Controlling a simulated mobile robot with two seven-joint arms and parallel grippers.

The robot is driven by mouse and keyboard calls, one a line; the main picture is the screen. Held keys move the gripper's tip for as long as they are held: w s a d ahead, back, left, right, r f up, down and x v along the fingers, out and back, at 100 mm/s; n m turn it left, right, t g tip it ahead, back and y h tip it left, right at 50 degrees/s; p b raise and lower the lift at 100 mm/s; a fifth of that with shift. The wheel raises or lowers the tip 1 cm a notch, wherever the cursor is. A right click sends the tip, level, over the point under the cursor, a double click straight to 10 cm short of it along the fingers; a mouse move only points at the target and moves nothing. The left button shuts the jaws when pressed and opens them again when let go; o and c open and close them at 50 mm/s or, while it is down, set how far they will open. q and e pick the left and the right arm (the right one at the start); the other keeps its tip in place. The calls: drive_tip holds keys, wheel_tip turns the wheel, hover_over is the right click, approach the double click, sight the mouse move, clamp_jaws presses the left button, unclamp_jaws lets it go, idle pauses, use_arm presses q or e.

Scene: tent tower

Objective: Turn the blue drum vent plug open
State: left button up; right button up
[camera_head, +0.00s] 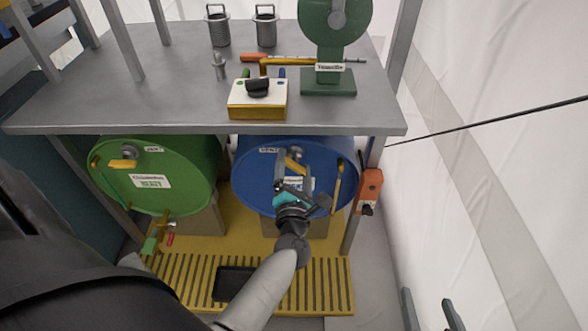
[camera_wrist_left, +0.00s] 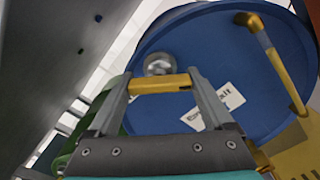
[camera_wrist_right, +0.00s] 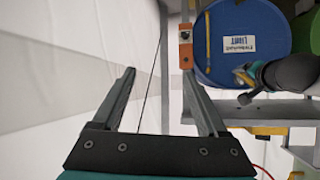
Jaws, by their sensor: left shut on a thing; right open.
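The blue drum (camera_head: 250,180) lies on its side under the grey table, its round face toward me. My left gripper (camera_head: 287,160) is at the upper part of this face. In the left wrist view my left gripper (camera_wrist_left: 163,84) is shut on the yellow handle (camera_wrist_left: 155,85) of the vent plug, one finger at each end. The plug's round silver body (camera_wrist_left: 158,63) shows just beyond the handle. In the head view the arm partly hides plug and label. My right gripper (camera_wrist_right: 158,73) is open and empty, away to the right of the drum.
A green drum (camera_head: 185,165) with its own yellow vent handle (camera_head: 123,164) lies at the left. A yellow pipe (camera_wrist_left: 270,60) stands out from the blue drum's face. An orange box (camera_head: 370,190) hangs by the table leg. The table (camera_head: 160,100) overhangs the drums. Tent wall lies right.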

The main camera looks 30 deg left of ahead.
use_arm(q)
drive_tip(key=shift+f+n+b, duration=0.15)
drive_tip(key=shift+n+b, duration=0.3)
drive_tip(key=shift+n, duration=0.45)
drive_tip(key=shift+d+n+b, duration=0.1)
drive_tip(key=shift+n+b, duration=0.25)
drive_tip(key=shift+n, duration=0.55)
drive_tip(key=shift+n+b, duration=0.3)
drive_tip(key=shift+n, duration=1.5)
use_arm(e)
drive_tip(key=shift+s+a+r+m+t+y, duration=0.15)
drive_tip(key=shift+a+r+t+y, duration=0.3)
drive_tip(key=shift+t, duration=0.35)
drive_tip(key=shift+s+a+r+m+t+y, duration=0.1)
drive_tip(key=shift+a+r+t+y, duration=0.1)
drive_tip(key=shift+a+r+t, duration=0.45)
drive_tip(key=shift+s+a+r+m+t+y, duration=0.15)
drive_tip(key=shift+a+r+t+y, duration=0.3)
drive_tip(key=shift+t, duration=0.5)
drive_tip(key=shift+a+f, duration=0.1)
use_arm(q)
drive_tip(key=o, duration=1.1)
drive_tip(key=shift+o, duration=0.2)
drive_tip(key=shift+s, duration=0.1)
